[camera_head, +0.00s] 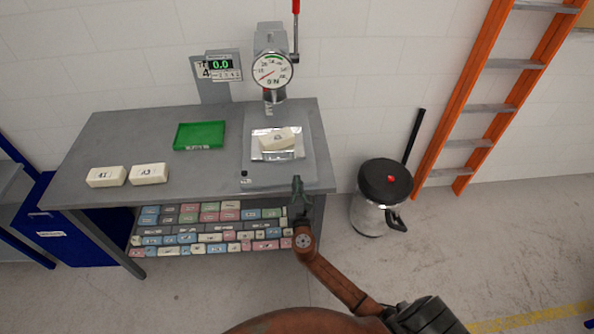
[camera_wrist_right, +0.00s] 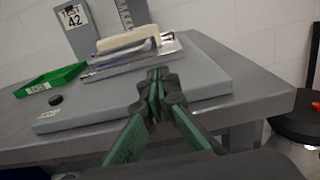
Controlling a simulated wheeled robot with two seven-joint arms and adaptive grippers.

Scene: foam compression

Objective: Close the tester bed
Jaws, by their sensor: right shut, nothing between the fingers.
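The tester stands on the right of the grey table, with a round dial gauge (camera_head: 273,71) on its column and a red-tipped lever (camera_head: 295,10) at its side. Its silver bed (camera_head: 290,154) lies on the grey base plate (camera_head: 262,178) below the gauge and carries a cream foam block (camera_head: 277,139). The bed also shows in the right wrist view (camera_wrist_right: 105,70), with the foam block (camera_wrist_right: 128,39) on top. My right gripper (camera_head: 297,181) is shut and empty at the table's front right edge, in front of the bed and apart from it. My left gripper is not in view.
Two cream blocks (camera_head: 107,176) (camera_head: 149,173) lie at the table's left. A green tray (camera_head: 199,135) sits mid-table. A digital display (camera_head: 222,65) stands behind. Several coloured blocks (camera_head: 205,232) fill the lower shelf. A metal bin (camera_head: 378,213) and orange ladder (camera_head: 480,95) stand right.

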